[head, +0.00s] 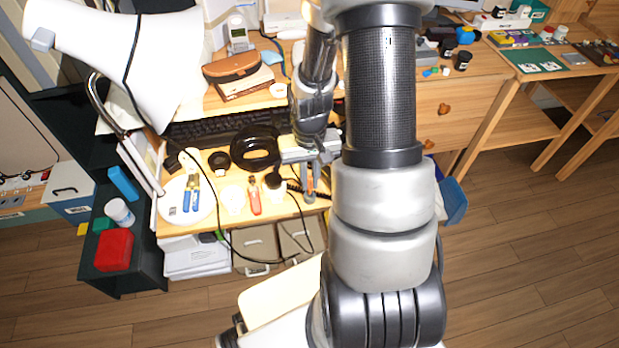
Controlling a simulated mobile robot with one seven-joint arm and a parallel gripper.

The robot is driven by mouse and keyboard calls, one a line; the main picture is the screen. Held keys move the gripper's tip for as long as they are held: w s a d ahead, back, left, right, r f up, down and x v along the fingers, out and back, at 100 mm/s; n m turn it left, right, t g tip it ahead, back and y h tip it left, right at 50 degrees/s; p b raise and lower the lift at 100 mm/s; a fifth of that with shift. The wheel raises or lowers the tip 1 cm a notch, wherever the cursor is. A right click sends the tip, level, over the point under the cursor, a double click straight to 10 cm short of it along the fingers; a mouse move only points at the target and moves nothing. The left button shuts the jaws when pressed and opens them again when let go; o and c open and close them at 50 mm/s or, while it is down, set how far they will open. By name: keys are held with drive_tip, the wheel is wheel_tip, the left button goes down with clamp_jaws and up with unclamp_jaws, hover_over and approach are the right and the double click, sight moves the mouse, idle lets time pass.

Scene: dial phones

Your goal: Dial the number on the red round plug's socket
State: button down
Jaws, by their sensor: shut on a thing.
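My gripper (308,166) is over the right part of the lit desk (225,222), partly covered by my own arm. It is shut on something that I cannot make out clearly. A narrow grey-and-orange thing (310,187) shows right below the jaws; I cannot tell whether they hold it. A coiled black cord lies close by. A large black ring-shaped object (255,148) lies left of the gripper, with a small black round piece (218,160) further left. I cannot pick out a red round plug, its socket, a number or a phone dial for certain.
A keyboard (215,128) lies behind. A large white lamp (150,65) overhangs the left. A black cable hangs over the front edge. The floor at right is clear.

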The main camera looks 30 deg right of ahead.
drive_tip(key=shift+f+b, duration=1.05)
drive_tip(key=shift+f, duration=0.25)
drive_tip(key=c, duration=1.7)
unclamp_jaws()
drive_tip(key=shift+r, duration=0.15)
wheel_tip(320, 180, up, 17)
drive_tip(key=p, duration=0.5)
drive_tip(key=shift+r, duration=0.1)
